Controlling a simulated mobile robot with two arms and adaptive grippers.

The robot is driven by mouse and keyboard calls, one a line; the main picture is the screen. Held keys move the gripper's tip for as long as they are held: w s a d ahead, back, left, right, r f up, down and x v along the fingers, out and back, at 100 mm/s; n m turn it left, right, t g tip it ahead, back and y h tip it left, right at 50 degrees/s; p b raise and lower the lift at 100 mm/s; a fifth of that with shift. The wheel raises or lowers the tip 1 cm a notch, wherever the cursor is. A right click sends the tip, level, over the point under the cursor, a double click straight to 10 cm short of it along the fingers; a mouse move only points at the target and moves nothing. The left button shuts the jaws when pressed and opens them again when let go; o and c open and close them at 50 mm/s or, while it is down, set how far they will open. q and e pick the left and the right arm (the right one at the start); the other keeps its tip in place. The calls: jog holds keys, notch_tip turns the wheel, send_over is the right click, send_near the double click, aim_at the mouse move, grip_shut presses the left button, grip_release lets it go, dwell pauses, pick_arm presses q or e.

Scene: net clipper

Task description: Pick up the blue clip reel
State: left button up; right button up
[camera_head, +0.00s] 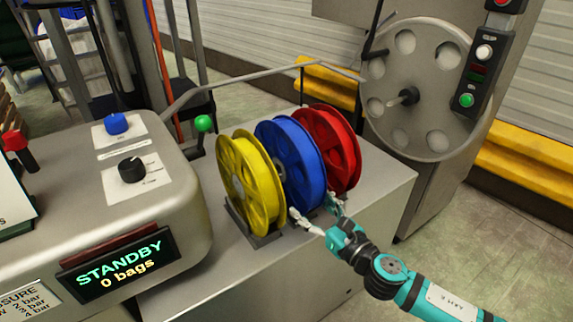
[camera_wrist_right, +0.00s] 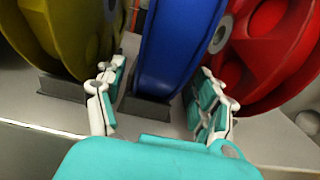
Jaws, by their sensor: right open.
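The blue clip reel (camera_head: 288,160) stands upright in the middle of a row of three reels on a grey metal surface, between a yellow reel (camera_head: 246,184) and a red reel (camera_head: 333,148). My right gripper (camera_head: 318,212) is open in front of the reels, low down. In the right wrist view the lower part of the blue reel (camera_wrist_right: 172,45) lies between the two spread fingers of my right gripper (camera_wrist_right: 163,100). One finger is on the yellow side, the other on the red side. I cannot tell whether either finger touches the reel. My left gripper is not in view.
The yellow reel (camera_wrist_right: 62,35) and red reel (camera_wrist_right: 272,50) stand close on either side of the fingers. A control box with a STANDBY display (camera_head: 118,262) stands at the left. A large grey disc (camera_head: 425,88) stands behind at the right.

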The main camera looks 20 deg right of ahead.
jog(key=x, duration=0.5)
jog(key=shift+w+a, duration=0.15)
jog(key=shift+a, duration=0.05)
jog(key=shift+r, duration=0.1)
grip_shut()
